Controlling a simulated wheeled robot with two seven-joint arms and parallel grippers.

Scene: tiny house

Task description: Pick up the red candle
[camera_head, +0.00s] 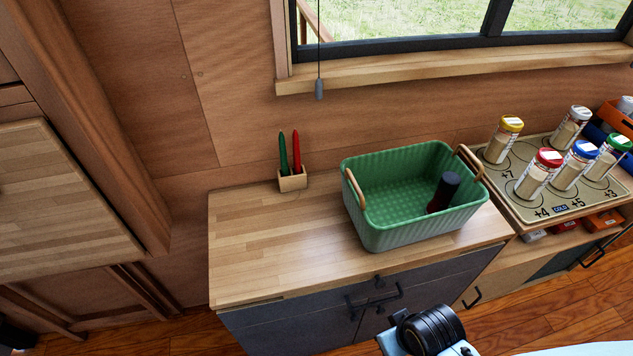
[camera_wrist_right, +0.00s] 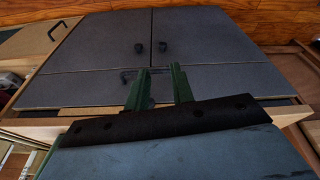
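The red candle (camera_head: 296,152) stands upright beside a green candle (camera_head: 284,155) in a small wooden holder (camera_head: 293,181). The holder is at the back of the wooden counter (camera_head: 250,240), near the wall. My right gripper (camera_wrist_right: 158,78) shows in the right wrist view, its two green fingers apart with nothing held between them. It faces the dark grey cabinet doors (camera_wrist_right: 95,55), and no candle shows in that view. My right gripper's fingers do not show in the head view. My left gripper is not in view.
A green basket (camera_head: 385,235) with a dark cylinder (camera_head: 443,192) inside stands right of the holder. Further right, several lidded jars stand on a marked board (camera_head: 515,205). The counter's left and front are clear. A cord pull (camera_head: 319,90) hangs from above.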

